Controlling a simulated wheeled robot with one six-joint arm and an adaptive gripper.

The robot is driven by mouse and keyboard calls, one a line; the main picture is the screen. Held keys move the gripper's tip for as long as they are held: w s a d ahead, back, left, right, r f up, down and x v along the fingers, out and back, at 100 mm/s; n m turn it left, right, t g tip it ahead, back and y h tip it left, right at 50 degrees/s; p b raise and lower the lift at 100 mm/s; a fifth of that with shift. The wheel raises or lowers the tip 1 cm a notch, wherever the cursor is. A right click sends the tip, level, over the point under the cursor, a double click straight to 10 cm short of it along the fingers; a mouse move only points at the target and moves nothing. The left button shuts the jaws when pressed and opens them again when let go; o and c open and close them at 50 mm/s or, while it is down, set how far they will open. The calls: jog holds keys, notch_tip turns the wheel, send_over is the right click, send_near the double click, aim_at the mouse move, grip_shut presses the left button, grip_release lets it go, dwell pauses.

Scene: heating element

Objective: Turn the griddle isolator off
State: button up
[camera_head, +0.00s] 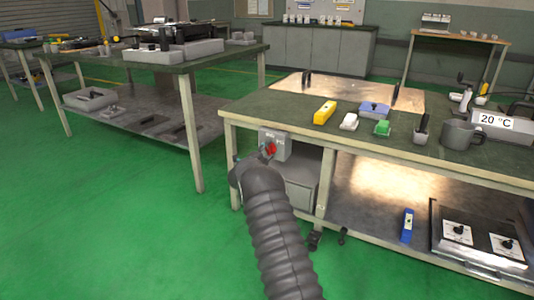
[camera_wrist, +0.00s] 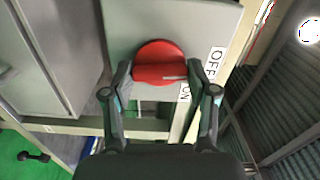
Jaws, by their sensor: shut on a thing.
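The isolator is a grey box (camera_head: 277,142) on the front left edge of the near bench, with a red rotary knob (camera_head: 271,149). The wrist view shows the red knob (camera_wrist: 159,58) close up on the grey face, with an OFF label (camera_wrist: 216,62) and an ON label (camera_wrist: 185,94). The white mark on the knob's grip bar points right in the wrist view, towards the gap between the labels. My gripper (camera_wrist: 160,78) is shut on the knob, one finger at each end of its grip bar. In the head view my arm partly hides my gripper (camera_head: 262,158).
The bench top (camera_head: 240,104) holds a yellow block (camera_head: 325,112), blue and green items, a grey mug (camera_head: 458,135) and a 20 °C display (camera_head: 496,121). A lower shelf carries a panel with knobs (camera_head: 480,238). Another bench (camera_head: 100,66) stands left. Green floor between is clear.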

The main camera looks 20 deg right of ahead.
jog(key=n, duration=0.8)
jog(key=n+p, duration=0.1)
jog(key=n, duration=0.4)
jog(key=shift+f+n+p, duration=0.1)
jog(key=shift+n+p, duration=0.55)
jog(key=shift+n, duration=1.05)
jog(key=shift+d, duration=0.1)
jog(key=o, duration=1.2)
jog(key=shift+d, duration=0.1)
jog(key=shift+c, duration=0.2)
jog(key=shift+a, duration=0.2)
